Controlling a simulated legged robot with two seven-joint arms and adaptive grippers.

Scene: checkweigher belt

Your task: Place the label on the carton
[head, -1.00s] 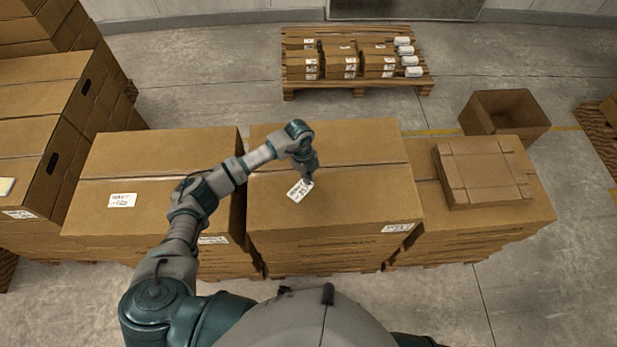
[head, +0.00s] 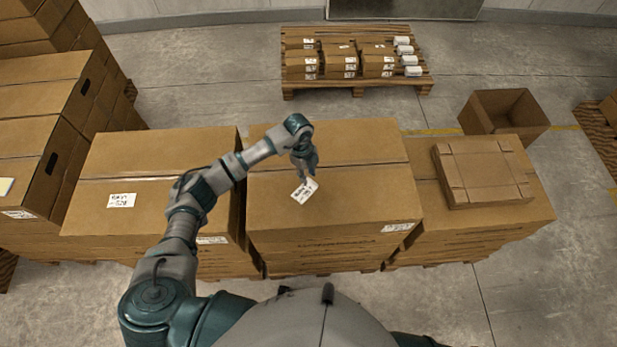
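The white label (head: 305,191) with dark print shows at the fingertips of my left gripper (head: 306,176), over the top of the middle carton (head: 350,200). My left gripper points down and appears shut on the label's upper edge. The label is tilted in the picture; whether it touches the carton top is hard to tell. The middle carton is closed, with a seam across its top and a white label on its front right edge. My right gripper is not in view.
A left carton (head: 150,160) carries a white label on top. A right carton (head: 480,220) bears a smaller flat box (head: 483,172). Behind stand an open empty box (head: 505,118) and a pallet (head: 357,83) of small boxes. Stacked cartons (head: 40,85) fill the left.

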